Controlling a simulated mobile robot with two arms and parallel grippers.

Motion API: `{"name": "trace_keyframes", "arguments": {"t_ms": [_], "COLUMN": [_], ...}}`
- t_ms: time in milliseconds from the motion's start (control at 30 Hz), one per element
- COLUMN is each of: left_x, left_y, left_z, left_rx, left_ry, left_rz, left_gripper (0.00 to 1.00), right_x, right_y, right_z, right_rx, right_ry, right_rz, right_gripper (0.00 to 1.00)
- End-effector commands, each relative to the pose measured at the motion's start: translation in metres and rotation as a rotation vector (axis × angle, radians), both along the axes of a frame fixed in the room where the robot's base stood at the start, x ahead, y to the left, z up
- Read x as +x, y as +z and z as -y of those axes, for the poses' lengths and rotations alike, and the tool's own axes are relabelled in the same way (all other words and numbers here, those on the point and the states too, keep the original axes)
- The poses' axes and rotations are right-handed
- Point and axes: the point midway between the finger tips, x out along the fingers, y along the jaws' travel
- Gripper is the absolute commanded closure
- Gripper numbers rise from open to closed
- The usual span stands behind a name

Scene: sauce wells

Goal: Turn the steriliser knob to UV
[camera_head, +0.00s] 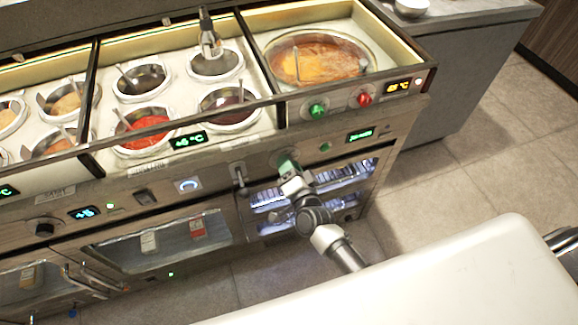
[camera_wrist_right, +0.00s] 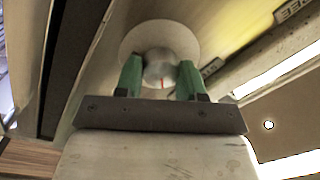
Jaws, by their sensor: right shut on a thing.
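The steriliser (camera_head: 349,159) is the lit cabinet section at the right of the counter front, with a bluish glow inside. My right gripper (camera_head: 287,163) is at its front panel, near the upper left of the glowing window. In the right wrist view, the green fingers of my right gripper (camera_wrist_right: 159,73) are shut on the silver round knob (camera_wrist_right: 158,58), one finger on each side. A short red mark shows on the knob's near edge, and a pale round plate lies behind it. In the head view the gripper hides the knob. My left gripper is not in view.
Above are sauce wells (camera_head: 143,79) and a large pan of orange food (camera_head: 318,63). A green button (camera_head: 317,111) and a red button (camera_head: 364,99) sit over the steriliser. A small lever (camera_head: 240,175) is just left of my gripper. Tiled floor (camera_head: 450,170) is clear at right.

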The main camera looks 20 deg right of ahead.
Motion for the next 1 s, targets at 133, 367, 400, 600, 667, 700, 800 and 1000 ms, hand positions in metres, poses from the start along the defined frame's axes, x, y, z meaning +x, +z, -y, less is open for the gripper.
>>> {"name": "trace_keyframes", "arguments": {"t_ms": [133, 367, 400, 600, 667, 700, 800, 1000], "left_x": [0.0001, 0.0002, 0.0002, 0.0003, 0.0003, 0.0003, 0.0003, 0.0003], "left_y": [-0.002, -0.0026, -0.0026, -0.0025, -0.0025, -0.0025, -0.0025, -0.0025], "left_z": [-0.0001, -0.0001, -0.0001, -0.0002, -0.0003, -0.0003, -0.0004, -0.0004], "left_rx": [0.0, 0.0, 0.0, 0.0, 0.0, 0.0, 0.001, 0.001], "left_ry": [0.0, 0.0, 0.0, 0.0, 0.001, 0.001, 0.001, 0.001], "left_rz": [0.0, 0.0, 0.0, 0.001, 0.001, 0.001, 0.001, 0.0], "left_gripper": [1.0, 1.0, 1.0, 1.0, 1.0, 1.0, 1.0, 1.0], "right_x": [-0.0005, -0.0005, -0.0006, -0.0006, -0.0006, -0.0006, -0.0006, -0.0003], "right_y": [-0.0012, -0.0011, -0.0011, -0.001, -0.0011, -0.0011, -0.0011, -0.0007], "right_z": [0.0, 0.0, 0.0, 0.0001, 0.0, 0.0, 0.0, 0.0001], "right_rx": [0.049, 0.081, 0.082, 0.083, 0.083, 0.082, 0.082, 0.082], "right_ry": [0.0, 0.0, 0.0, 0.0, 0.0, 0.0, 0.0, 0.0], "right_rz": [-0.003, -0.005, -0.005, -0.005, -0.005, -0.005, -0.005, -0.004], "right_gripper": [0.85, 0.85, 0.85, 0.85, 0.85, 0.85, 0.49, 0.35]}}
